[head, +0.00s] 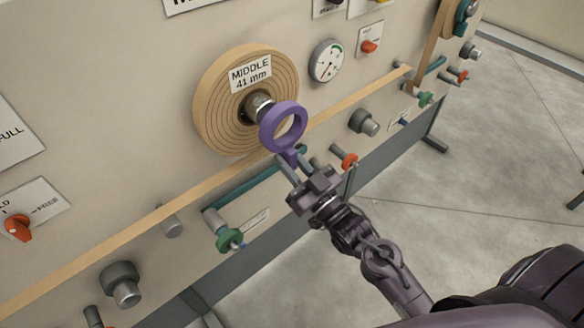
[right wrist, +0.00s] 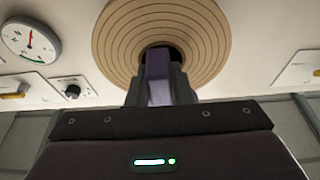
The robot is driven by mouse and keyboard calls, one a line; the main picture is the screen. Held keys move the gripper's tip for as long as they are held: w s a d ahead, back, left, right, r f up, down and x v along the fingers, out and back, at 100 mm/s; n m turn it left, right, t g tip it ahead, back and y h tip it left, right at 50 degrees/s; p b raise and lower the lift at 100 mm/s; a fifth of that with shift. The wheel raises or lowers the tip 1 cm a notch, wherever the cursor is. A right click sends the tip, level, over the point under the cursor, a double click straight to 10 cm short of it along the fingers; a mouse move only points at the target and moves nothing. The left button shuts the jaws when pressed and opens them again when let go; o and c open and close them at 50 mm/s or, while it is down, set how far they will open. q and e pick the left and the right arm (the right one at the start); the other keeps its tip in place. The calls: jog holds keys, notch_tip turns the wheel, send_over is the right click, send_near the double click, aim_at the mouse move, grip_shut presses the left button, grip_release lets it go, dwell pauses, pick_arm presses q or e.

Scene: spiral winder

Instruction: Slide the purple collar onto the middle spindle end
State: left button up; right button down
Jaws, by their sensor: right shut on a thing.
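The purple collar (head: 283,127) is a ring with a short handle. My right gripper (head: 291,165) is shut on that handle and holds the ring upright in front of the panel. The middle spindle end (head: 260,104) is a grey metal stub at the centre of the wound roll (head: 215,105) labelled "MIDDLE 41 mm". In the head view the ring overlaps the lower right of the stub; I cannot tell whether it is around it or only in front. In the right wrist view the purple handle (right wrist: 158,75) hides the spindle. My left gripper is not in view.
A tan strip (head: 150,218) runs diagonally across the panel below the roll. A round gauge (head: 327,61), an orange-tipped knob (head: 345,157), a green-tipped lever (head: 228,238) and grey knobs (head: 363,122) stick out nearby. Open floor (head: 490,170) lies to the right.

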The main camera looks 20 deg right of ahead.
jog(key=w+a+b, duration=0.3)
jog(key=w, duration=0.4)
jog(key=shift+w, duration=0.35)
jog(key=shift+d+f, duration=0.1)
dwell(0.4)
jog(key=c, duration=0.7)
grip_release()
jog(key=shift+s+d+p, duration=0.45)
jog(key=shift+s+p, duration=0.05)
jog(key=shift+s, duration=0.75)
jog(key=shift+s+d+p, duration=0.45)
jog(key=shift+s, duration=0.8)
jog(key=shift+s+d+p, duration=0.45)
jog(key=shift+s+p, duration=0.05)
jog(key=shift+s, duration=0.75)
jog(key=shift+f, duration=0.15)
